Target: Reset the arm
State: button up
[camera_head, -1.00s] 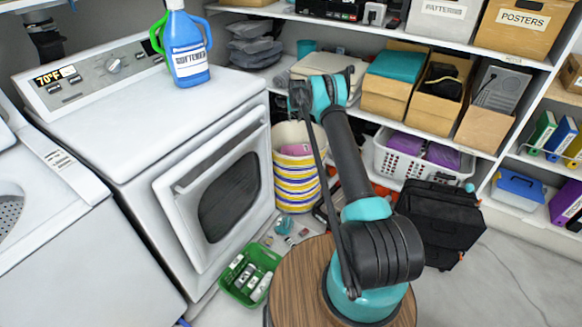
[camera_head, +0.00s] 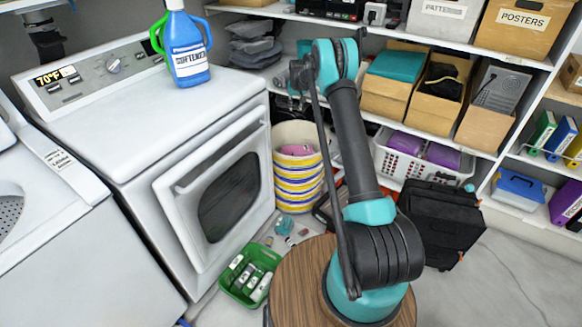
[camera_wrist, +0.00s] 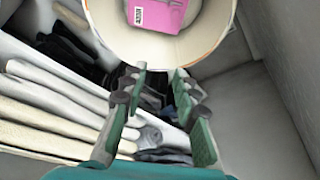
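My gripper (camera_wrist: 159,73) is open in the wrist view, with its two grey and green fingers apart and nothing between them. Beyond the fingertips, at the top of that view, is the round pale rim of a bucket (camera_wrist: 100,22) holding a pink item (camera_wrist: 155,14). In the head view my teal and black arm rises from a round wooden top (camera_head: 290,280), bends high near the shelves and reaches away. I cannot make out the fingers there.
The striped bucket (camera_head: 297,185) stands between the white dryer (camera_head: 120,110) and the shelving. A green bin (camera_head: 232,291) and small loose items lie on the floor. A white basket (camera_head: 390,160) and black case (camera_head: 440,215) are right of my arm. A blue softener jug (camera_head: 188,50) stands on the dryer.

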jog(key=shift+r, duration=0.1)
dwell(0.3)
jog(key=s+d+r, duration=0.2)
jog(key=s+r, duration=0.3)
jog(key=s, duration=0.4)
jog(key=s+d+r, duration=0.1)
jog(key=s+r, duration=0.4)
jog(key=s, duration=0.5)
jog(key=s+d+r, duration=0.2)
jog(key=s+r, duration=0.3)
jog(key=s, duration=0.4)
jog(key=s+d+f, duration=0.1)
jog(key=s+f, duration=0.2)
jog(key=s, duration=1.5)
jog(key=s+d+f, duration=0.1)
jog(key=s+f, duration=0.2)
jog(key=s, duration=1.5)
jog(key=shift+s+d, duration=0.2)
jog(key=shift+s, duration=0.05)
